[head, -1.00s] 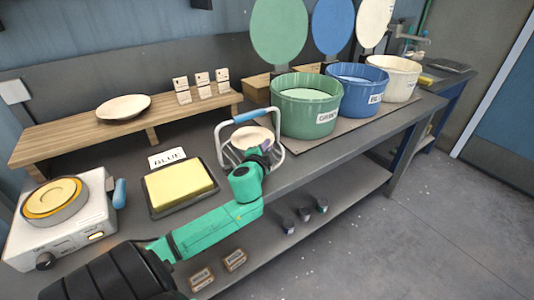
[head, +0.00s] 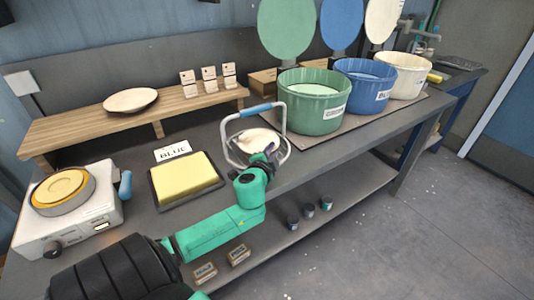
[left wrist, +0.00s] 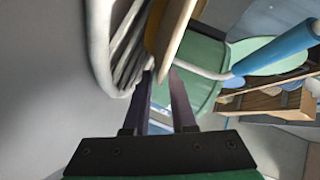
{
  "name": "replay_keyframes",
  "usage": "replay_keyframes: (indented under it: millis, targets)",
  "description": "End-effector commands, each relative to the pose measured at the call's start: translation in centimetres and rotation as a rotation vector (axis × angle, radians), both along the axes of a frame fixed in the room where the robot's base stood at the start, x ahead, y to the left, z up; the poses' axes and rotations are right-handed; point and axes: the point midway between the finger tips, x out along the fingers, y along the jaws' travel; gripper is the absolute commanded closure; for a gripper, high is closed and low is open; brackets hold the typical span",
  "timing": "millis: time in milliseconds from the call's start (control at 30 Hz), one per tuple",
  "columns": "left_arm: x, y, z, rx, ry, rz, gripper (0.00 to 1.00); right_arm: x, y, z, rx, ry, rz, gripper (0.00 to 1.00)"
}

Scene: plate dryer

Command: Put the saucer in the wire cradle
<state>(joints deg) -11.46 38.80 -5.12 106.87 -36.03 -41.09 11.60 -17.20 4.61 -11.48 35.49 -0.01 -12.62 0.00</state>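The wire cradle (head: 229,143) with a blue handle (head: 256,111) stands on the bench left of the green tub. The pale saucer (head: 256,139) shows inside its frame, tilted. In the left wrist view the saucer (left wrist: 176,38) is nearly edge-on, beside the cradle's pale wires (left wrist: 108,75); contact with them cannot be told. My left gripper (head: 271,155) is at the cradle's near side. Its fingers (left wrist: 161,74) are close together with the saucer's rim between them, and look shut on it. The saucer's lower edge is partly hidden by the gripper. My right gripper is not in view.
A green tub (head: 312,118), a blue tub (head: 362,100) and a white tub (head: 401,88) stand right of the cradle. A yellow sponge in a tray (head: 155,190) and a hotplate (head: 88,222) are left. Another dish (head: 130,100) lies on the wooden shelf (head: 85,132).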

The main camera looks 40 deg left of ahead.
Motion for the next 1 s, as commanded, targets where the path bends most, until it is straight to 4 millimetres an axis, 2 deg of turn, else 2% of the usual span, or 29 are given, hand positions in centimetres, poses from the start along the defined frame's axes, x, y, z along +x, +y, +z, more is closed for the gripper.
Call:
replay_keyframes:
  millis: [400, 500, 1000]
  targets:
    - [-7.8, -3.7, 1.7, -0.004, 0.002, 0.000, 0.76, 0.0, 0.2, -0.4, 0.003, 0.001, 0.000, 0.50]
    - [-9.1, -4.3, 2.1, -0.002, 0.000, 0.001, 0.76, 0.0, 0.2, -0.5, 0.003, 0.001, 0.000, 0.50]
    - [-9.5, -4.5, 2.4, 0.001, -0.002, 0.001, 0.76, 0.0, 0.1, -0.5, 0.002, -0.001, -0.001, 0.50]
